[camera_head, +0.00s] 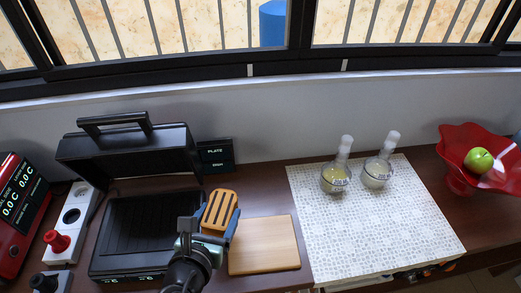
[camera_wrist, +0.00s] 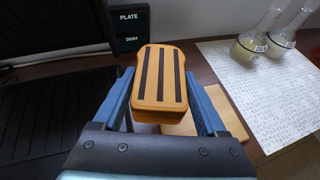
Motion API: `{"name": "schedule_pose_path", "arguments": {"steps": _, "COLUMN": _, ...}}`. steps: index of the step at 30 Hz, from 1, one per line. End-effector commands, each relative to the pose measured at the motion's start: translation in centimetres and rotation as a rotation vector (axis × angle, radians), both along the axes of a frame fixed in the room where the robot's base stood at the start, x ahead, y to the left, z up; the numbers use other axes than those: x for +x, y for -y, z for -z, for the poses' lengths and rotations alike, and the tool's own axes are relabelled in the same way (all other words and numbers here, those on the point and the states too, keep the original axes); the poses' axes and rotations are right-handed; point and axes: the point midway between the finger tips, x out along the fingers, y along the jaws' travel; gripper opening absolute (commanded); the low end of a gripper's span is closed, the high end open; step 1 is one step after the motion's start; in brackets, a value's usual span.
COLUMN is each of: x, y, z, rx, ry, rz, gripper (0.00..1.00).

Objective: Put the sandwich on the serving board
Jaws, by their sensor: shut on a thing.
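The sandwich (camera_head: 220,208) is a golden-brown block with dark grill stripes. My gripper (camera_head: 218,215) is shut on it, with a blue finger on each side. The sandwich also shows in the wrist view (camera_wrist: 159,82), held level between the fingers (camera_wrist: 160,105). The serving board (camera_head: 266,246) is a plain light wooden board on the counter, right of and below the sandwich in the head view. In the wrist view the board (camera_wrist: 228,113) is partly hidden behind the sandwich and right finger. The sandwich appears above the counter, near the board's left edge.
The black grill (camera_head: 145,235) stands open at left, its lid (camera_head: 135,155) raised. A dark display (camera_head: 215,155) stands behind. Two glass bottles (camera_head: 336,178) (camera_head: 375,173) stand on a white patterned mat (camera_head: 340,240) at right. A red bowl (camera_head: 458,150) holds a green apple (camera_head: 480,160).

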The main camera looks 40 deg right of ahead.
Motion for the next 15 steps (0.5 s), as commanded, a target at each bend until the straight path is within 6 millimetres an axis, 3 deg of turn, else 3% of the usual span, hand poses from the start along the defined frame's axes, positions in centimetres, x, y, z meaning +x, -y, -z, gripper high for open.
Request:
{"name": "schedule_pose_path", "arguments": {"steps": 3, "x": -3.4, "y": 3.3, "z": 0.0, "rx": -0.014, "ry": 0.000, "rz": 0.053, "gripper": 0.17}}
{"name": "schedule_pose_path", "arguments": {"steps": 6, "x": -5.2, "y": 5.0, "z": -0.3, "rx": -0.024, "ry": 0.003, "rz": 0.081, "gripper": 0.17}}
{"name": "schedule_pose_path", "arguments": {"steps": 10, "x": -6.4, "y": 6.0, "z": 0.0, "rx": -0.032, "ry": 0.003, "rz": 0.097, "gripper": 0.17}}
{"name": "schedule_pose_path", "arguments": {"steps": 15, "x": -6.6, "y": 6.2, "z": 3.3, "rx": -0.034, "ry": 0.001, "rz": 0.099, "gripper": 0.17}}
